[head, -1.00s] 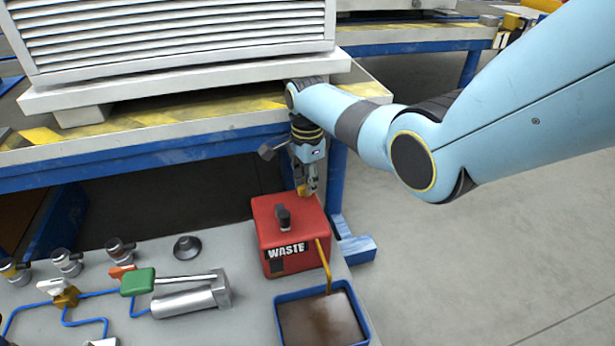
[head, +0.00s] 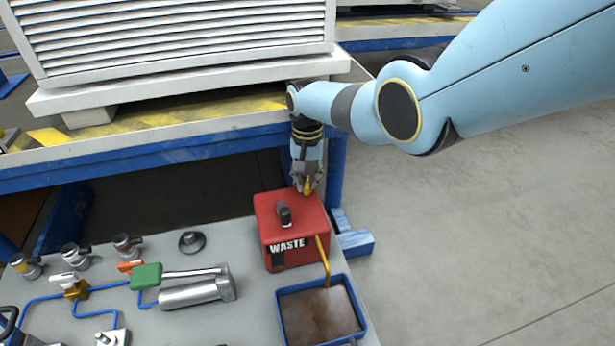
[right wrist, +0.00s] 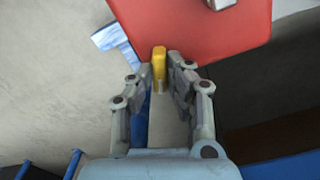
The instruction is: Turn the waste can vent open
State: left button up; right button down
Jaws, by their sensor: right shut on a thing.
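The red waste can (head: 265,222), lettered WASTE, stands at the right end of the grey bench, with a dark handle (head: 284,214) on top. Its small yellow vent (head: 308,188) is at the back right of the top. My right gripper (head: 307,184) reaches down from above and behind, shut on the vent. In the right wrist view the yellow vent (right wrist: 159,63) sits between the fingertips (right wrist: 161,68), against the red can top (right wrist: 225,40). The fingers hide part of the vent. My left gripper is not in view.
A blue-rimmed tray (head: 361,318) of brown liquid sits in front of the can, with a yellow pipe (head: 323,262) leading down to it. A yellow-striped table (head: 215,145) stands behind.

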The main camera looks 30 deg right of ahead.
jog(key=n, duration=0.2)
jog(key=shift+n, duration=0.4)
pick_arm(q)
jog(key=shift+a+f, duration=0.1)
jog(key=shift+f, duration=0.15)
pick_arm(e)
jog(key=shift+n, duration=0.7)
jog(key=c, duration=1.4)
grip_release()
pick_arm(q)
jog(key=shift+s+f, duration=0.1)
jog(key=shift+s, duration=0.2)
pick_arm(e)
jog(key=shift+o, duration=0.4)
